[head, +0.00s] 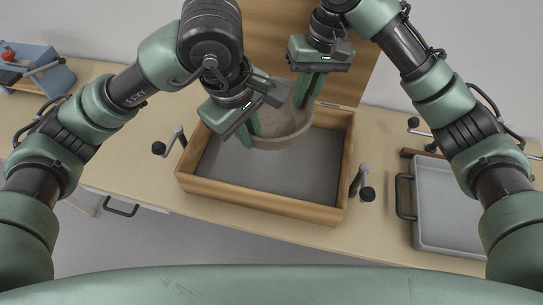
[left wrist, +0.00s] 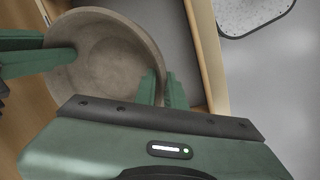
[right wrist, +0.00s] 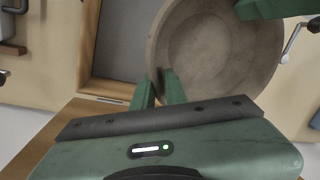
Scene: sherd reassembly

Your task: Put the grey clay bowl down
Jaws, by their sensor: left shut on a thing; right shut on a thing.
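The grey clay bowl (head: 285,138) is held between my two grippers over the back part of an open wooden box (head: 250,207) with a grey floor. My left gripper (head: 254,137) is shut on the bowl's left rim. My right gripper (head: 301,102) is shut on its far right rim. The left wrist view shows the bowl's hollow inside (left wrist: 105,62), empty where visible. The right wrist view also shows the bowl (right wrist: 210,50), with one finger inside its wall. Whether the bowl's base touches the box floor is hidden.
Black-knobbed handles stand beside the box, at left (head: 159,148) and right (head: 367,193). A grey tray (head: 450,215) lies at the right. A blue device (head: 38,68) stands at the far left. The front of the box floor is clear.

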